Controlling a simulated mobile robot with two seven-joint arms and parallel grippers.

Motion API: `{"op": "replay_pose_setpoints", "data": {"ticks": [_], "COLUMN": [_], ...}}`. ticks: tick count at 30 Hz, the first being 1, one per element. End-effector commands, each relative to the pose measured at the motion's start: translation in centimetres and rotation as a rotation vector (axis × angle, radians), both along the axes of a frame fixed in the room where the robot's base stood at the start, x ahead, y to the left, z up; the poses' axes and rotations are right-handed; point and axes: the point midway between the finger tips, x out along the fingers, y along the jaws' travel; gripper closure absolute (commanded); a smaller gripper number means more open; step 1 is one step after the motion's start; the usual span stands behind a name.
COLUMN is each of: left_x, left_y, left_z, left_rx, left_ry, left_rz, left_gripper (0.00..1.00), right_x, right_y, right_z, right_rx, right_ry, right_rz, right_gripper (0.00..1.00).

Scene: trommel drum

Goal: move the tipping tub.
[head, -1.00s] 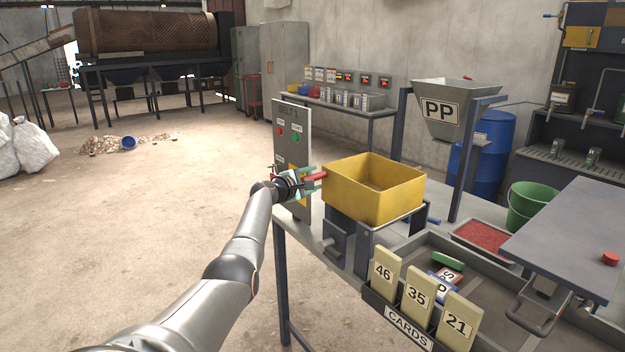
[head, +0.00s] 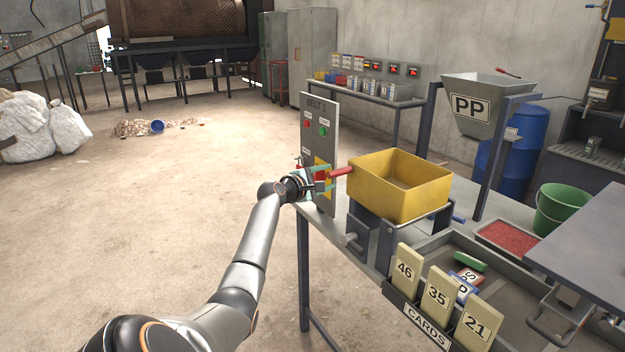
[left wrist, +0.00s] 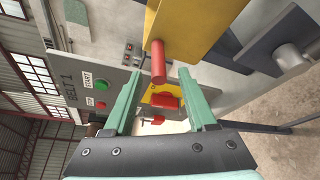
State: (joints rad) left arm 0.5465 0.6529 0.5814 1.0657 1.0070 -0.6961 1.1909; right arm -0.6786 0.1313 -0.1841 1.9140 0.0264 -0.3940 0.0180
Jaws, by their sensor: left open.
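The yellow tipping tub (head: 412,202) sits level on a dark stand at the table's near left corner, and looks empty. A red handle (head: 342,171) sticks out from its left side. My left gripper (head: 328,178) is beside the handle's free end, in front of the grey belt panel. In the left wrist view the fingers of my left gripper (left wrist: 165,95) are apart. The red handle (left wrist: 158,62) points down between and beyond the fingertips, with clear space to each finger. The tub's yellow wall (left wrist: 195,25) shows above it. My right gripper is not in view.
The BELT 1 panel (head: 318,125) with red and green buttons stands just behind my left gripper. A PP hopper (head: 480,105), a red tray (head: 508,238), a green bucket (head: 560,210) and a card rack (head: 420,322) are to the right. Open floor lies left.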

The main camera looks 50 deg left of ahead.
Motion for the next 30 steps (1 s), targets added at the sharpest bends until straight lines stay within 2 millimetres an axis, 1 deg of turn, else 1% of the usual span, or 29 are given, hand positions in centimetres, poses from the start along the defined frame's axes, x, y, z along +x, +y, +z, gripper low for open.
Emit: {"op": "replay_pose_setpoints", "data": {"ticks": [3,9,15,20,30], "left_x": [-1.5,-3.9,-5.4,-5.8,-5.7], "left_y": [-0.5,-1.1,-1.5,-1.6,-1.6], "left_z": [0.2,0.6,0.9,1.0,1.0], "left_rx": [0.002,0.001,-0.001,-0.001,-0.001], "left_ry": [0.002,0.001,0.0,0.0,0.0], "left_rz": [0.0,0.001,0.001,0.001,0.001], "left_gripper": [0.43,0.43,0.43,0.43,0.43], "right_x": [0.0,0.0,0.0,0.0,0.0], "right_y": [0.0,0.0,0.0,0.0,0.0], "right_z": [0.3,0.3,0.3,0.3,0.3], "right_rx": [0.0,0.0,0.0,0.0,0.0], "right_ry": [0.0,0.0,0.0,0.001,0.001], "right_rz": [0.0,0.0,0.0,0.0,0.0], "right_gripper": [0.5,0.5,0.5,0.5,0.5]}}
